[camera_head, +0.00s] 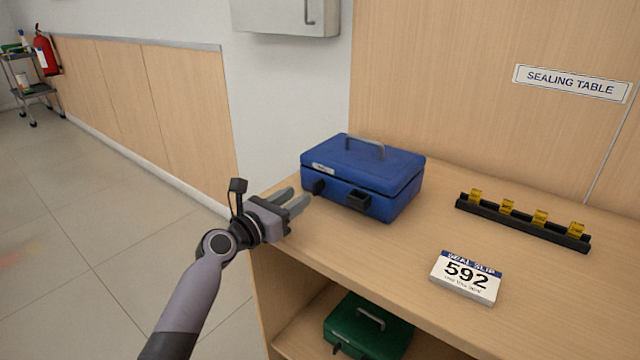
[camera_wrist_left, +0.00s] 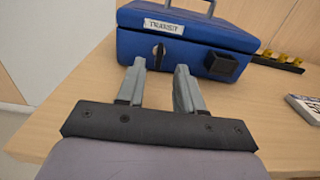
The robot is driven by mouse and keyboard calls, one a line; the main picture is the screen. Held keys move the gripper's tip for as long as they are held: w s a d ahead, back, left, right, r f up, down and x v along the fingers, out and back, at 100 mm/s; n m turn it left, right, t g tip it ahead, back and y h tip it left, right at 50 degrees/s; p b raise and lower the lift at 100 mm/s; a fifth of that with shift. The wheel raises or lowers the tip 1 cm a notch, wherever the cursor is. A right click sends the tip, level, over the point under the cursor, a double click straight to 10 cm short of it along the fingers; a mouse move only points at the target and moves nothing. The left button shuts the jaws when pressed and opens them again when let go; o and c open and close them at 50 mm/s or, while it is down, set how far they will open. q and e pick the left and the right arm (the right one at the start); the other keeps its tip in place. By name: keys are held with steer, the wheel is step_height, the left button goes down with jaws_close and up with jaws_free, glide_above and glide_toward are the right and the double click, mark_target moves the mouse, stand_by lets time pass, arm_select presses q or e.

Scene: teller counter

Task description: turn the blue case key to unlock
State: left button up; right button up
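The blue case (camera_head: 365,172) stands closed on the wooden counter, with a grey handle on its lid. It also shows in the left wrist view (camera_wrist_left: 205,58), with a label reading "TRANSIT". Its dark key (camera_head: 318,187) sits at the left of the front face; in the left wrist view the key (camera_wrist_left: 159,51) looks upright. A black square part (camera_head: 358,200) is on the front, right of the key. My left gripper (camera_head: 302,199) is open and empty, just in front of the key and apart from it; its fingers (camera_wrist_left: 160,77) point at the case. My right gripper is not in view.
A black rack (camera_head: 522,226) with several yellow seals lies to the right. A slip marked 592 (camera_head: 466,278) lies near the front edge. A green case (camera_head: 367,328) is on the shelf below. The counter (camera_head: 350,243) before the blue case is clear.

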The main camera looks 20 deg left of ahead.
mark_target(313, 185)
arm_select(q)
steer(key=b+x, duration=0.2)
steer(key=x, duration=0.3)
steer(key=shift+w+d, duration=0.15)
steer(key=shift+w, duration=0.05)
steer(key=shift+w+d, duration=0.2)
steer(key=shift+w, duration=0.35)
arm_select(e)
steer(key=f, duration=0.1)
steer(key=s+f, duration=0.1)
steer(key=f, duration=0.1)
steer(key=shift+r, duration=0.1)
arm_select(q)
jaws_close()
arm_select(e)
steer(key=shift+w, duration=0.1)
